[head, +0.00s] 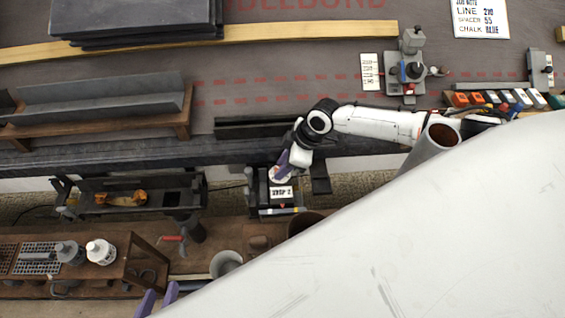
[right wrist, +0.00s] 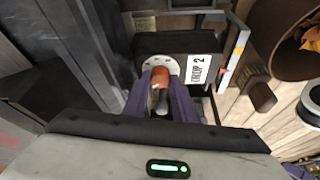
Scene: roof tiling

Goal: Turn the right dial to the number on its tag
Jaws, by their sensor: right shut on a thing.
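The dial is a pale disc with marks around its rim (right wrist: 152,64) and an orange-red knob (right wrist: 161,78), on a dark box (head: 265,198). A white tag (head: 282,192) beside it ends in a 2; it also shows in the right wrist view (right wrist: 201,70). My right gripper (head: 284,164) reaches down over the dial, its purple fingers (right wrist: 160,92) shut on the knob from both sides. The fingers cover part of the disc, and I cannot read its setting. My left gripper (head: 158,300) shows two purple fingertips apart at the bottom edge, open and empty.
A dark bench edge (head: 100,158) runs behind the dial box. A grey cup (head: 226,263) and a brown round container (head: 304,222) stand in front of it. A grey device with a black knob (head: 413,70) sits at upper right. The middle of the bench is mostly clear.

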